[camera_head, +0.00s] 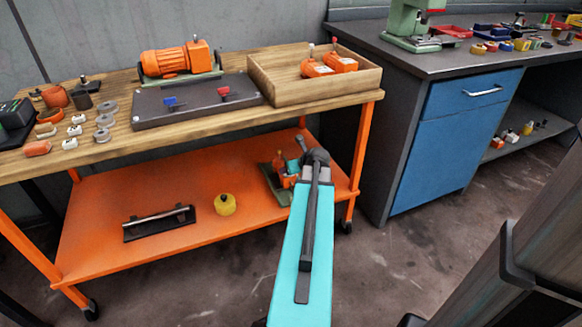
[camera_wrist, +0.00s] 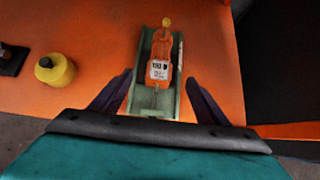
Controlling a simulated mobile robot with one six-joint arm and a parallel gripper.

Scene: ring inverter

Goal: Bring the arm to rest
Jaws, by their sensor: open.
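My arm (camera_head: 303,240) shows in the head view as a long teal link with a dark bar on top. It reaches from the bottom edge towards the right end of the cart's lower shelf. My gripper (camera_wrist: 159,78) is open in the wrist view, with two dark fingers spread apart and nothing clearly held. Between and beyond the fingers is an orange device (camera_wrist: 160,55) with a white label and a yellow knob, in a green tray (camera_wrist: 140,103). In the head view my arm partly hides the tray (camera_head: 279,190).
The orange lower shelf (camera_head: 130,200) also holds a yellow round item (camera_head: 225,204) and a dark holder (camera_head: 158,223). Above it, the wooden worktop (camera_head: 215,122) carries a motor (camera_head: 175,61), a wooden box (camera_head: 268,88) and small parts. A blue cabinet (camera_head: 455,140) stands at the right.

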